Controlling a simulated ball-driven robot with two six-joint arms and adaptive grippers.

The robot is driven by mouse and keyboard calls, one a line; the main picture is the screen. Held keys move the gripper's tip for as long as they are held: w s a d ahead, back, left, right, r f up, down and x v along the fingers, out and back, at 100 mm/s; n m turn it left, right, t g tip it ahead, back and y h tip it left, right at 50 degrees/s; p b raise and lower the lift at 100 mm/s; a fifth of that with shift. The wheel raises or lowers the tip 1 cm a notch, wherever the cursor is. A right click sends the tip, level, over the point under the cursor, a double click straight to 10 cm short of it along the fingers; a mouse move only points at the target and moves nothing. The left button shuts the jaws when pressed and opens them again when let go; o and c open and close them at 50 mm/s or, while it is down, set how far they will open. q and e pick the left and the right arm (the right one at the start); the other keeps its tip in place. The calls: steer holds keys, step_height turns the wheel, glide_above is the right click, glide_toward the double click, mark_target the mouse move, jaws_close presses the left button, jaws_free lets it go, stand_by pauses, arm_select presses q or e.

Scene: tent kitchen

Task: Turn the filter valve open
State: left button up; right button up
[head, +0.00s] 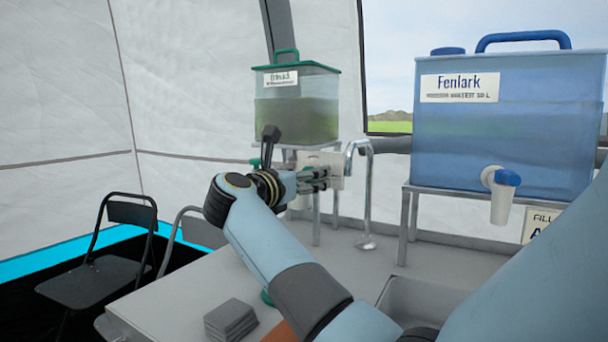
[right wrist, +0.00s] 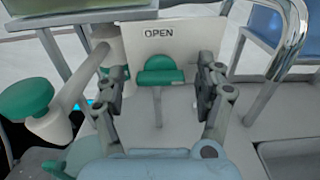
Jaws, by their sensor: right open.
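The filter's white plate (head: 336,164) stands below the green-lidded tank (head: 297,112). In the right wrist view the plate (right wrist: 190,42) carries the word OPEN at its top. A green valve handle (right wrist: 160,76) sits on the plate just under that word, its flat bar lying across. My right gripper (right wrist: 162,92) is open, with one finger on each side of the handle and visible gaps to both. In the head view my right gripper (head: 314,179) reaches the plate from the left, and the handle is hidden. My left gripper is not in view.
A second green knob (right wrist: 25,98) sits on a pale pipe left of the fingers. A metal tap (head: 364,190) stands right of the plate. A blue Fenlark water tank (head: 506,125) stands on a rack at right. Dark stacked squares (head: 230,320) lie on the counter (head: 195,283).

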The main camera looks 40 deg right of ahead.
steer(key=shift+a, duration=0.1)
steer(key=shift+c, duration=0.5)
steer(key=c, duration=1.1)
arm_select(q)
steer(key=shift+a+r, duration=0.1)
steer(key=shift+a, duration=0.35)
arm_select(e)
steer(key=shift+o, duration=0.2)
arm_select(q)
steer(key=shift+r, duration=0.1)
arm_select(e)
steer(key=shift+r, duration=0.1)
arm_select(q)
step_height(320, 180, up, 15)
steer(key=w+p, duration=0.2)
steer(key=p, duration=1.3)
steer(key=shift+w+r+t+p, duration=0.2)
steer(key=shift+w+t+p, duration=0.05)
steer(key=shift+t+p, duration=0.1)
arm_select(e)
steer(key=shift+w+n, duration=0.15)
steer(key=shift+n, duration=8.85)
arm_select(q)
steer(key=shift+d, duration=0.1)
arm_select(e)
steer(key=shift+f, duration=0.2)
